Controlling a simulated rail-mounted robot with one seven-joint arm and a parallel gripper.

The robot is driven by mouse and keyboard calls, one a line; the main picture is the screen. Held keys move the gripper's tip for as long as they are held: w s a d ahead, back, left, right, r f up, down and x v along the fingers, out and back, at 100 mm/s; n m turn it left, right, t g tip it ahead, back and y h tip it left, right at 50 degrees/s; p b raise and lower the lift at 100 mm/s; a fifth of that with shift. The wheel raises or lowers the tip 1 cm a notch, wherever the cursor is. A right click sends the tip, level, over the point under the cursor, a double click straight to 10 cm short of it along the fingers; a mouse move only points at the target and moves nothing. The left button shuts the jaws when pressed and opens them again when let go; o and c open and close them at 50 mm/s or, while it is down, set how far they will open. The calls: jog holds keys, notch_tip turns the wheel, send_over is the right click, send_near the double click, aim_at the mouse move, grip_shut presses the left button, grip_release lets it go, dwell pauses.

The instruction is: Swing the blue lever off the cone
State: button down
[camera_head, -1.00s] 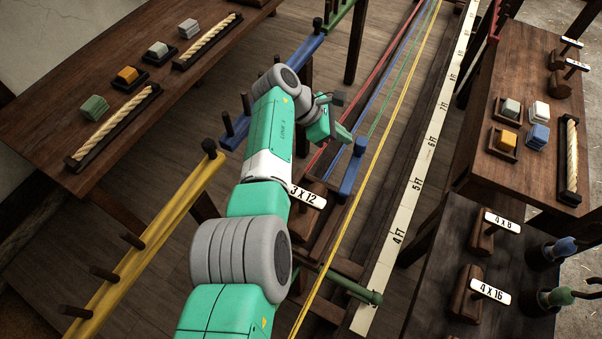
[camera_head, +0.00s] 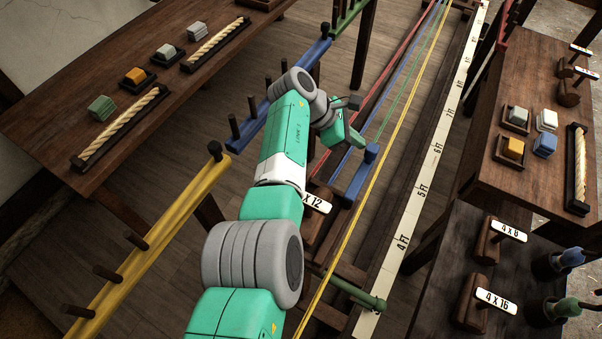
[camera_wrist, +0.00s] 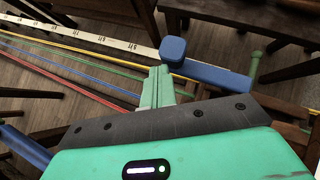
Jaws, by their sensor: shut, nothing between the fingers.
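The blue lever (camera_head: 357,182) lies over the rope track, with an upright dark blue knob (camera_head: 371,152) at its far end. In the wrist view the lever (camera_wrist: 222,77) runs right from the knob (camera_wrist: 173,50). My gripper (camera_head: 355,138) is shut and empty, close beside the knob on its left in the head view. In the wrist view the fingertips (camera_wrist: 158,82) point up just below the knob; I cannot tell whether they touch it. I cannot make out the cone; the area left of the lever is partly covered by my arm.
Red, blue, green and yellow strands (camera_head: 385,150) run along the track beside a white foot scale (camera_head: 422,190). A green lever (camera_head: 357,291) lies nearer. A 3 x 12 sign (camera_head: 316,203) stands left of the blue lever. A peg rail (camera_head: 150,240) and tables flank the track.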

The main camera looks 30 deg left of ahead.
jog(key=p+v, duration=0.2)
jog(key=v, duration=0.5)
jog(key=shift+a+r+p, duration=0.2)
jog(key=shift+r+p, duration=0.1)
jog(key=shift+p, duration=0.1)
jog(key=shift+s, duration=0.15)
